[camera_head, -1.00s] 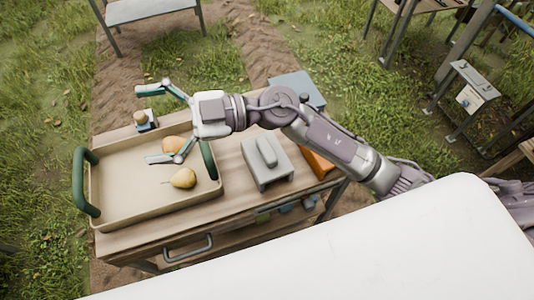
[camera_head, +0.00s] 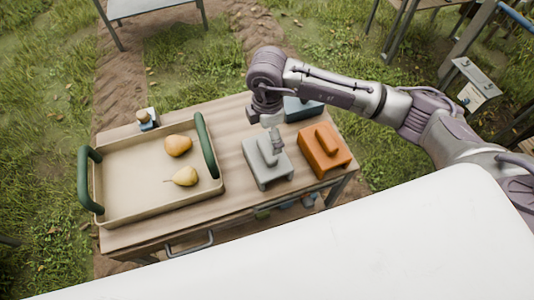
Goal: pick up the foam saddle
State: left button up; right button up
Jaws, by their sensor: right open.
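Three similar blocks with raised tops stand at the right of the wooden table: a grey one (camera_head: 267,176), an orange one (camera_head: 331,163) and a blue one (camera_head: 306,111). Their material is not clear from the picture, so I cannot tell for certain which is the foam saddle. My right gripper (camera_head: 273,143) points down over the raised bar of the grey block. It is open, seen small and partly merged with the grey block, so contact cannot be told. My left gripper is not in view.
A white surface (camera_head: 330,245) fills the foreground. Bare wood lies between tray and grey block.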

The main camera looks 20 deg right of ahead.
aim_at(267, 148)
jog(key=shift+f, duration=0.85)
notch_tip(267, 148, down, 5)
jog(key=p, duration=0.3)
jog(key=shift+s+a+r, duration=0.1)
jog(key=shift+a, duration=0.05)
jog(key=shift+f, duration=0.3)
jog(key=c, duration=0.8)
jog(key=shift+r, duration=0.1)
